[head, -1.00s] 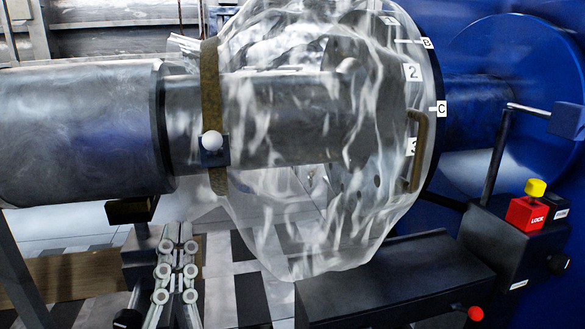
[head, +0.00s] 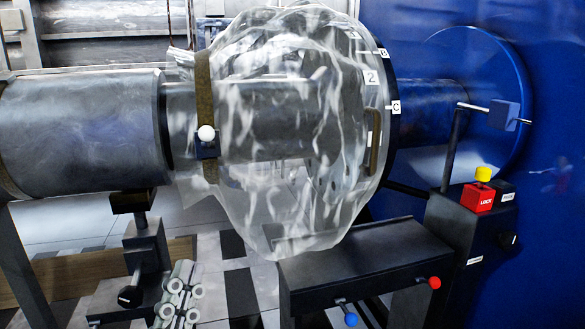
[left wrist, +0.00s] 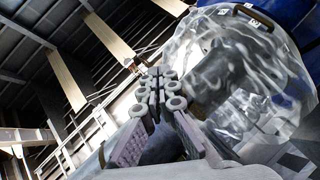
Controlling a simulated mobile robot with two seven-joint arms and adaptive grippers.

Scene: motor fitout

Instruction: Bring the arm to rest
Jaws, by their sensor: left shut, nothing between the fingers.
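My left gripper (head: 182,272) shows at the bottom of the head view, left of centre, as a grey linkage with several pale rings. It is shut and empty. It stands in front of and below the clear, wrinkled plastic sleeve (head: 285,205), and looks apart from it. In the left wrist view the shut gripper (left wrist: 158,78) is in the middle, with the sleeve (left wrist: 225,70) behind it to the right. The right gripper is in neither view.
A thick grey shaft (head: 80,135) runs from the left into the sleeve, over a dark support stand (head: 147,250). A dark console (head: 350,265) with red and blue knobs stands below right. A red LOCK box (head: 478,197) sits beside the blue wall (head: 555,200). Tiled floor is open below.

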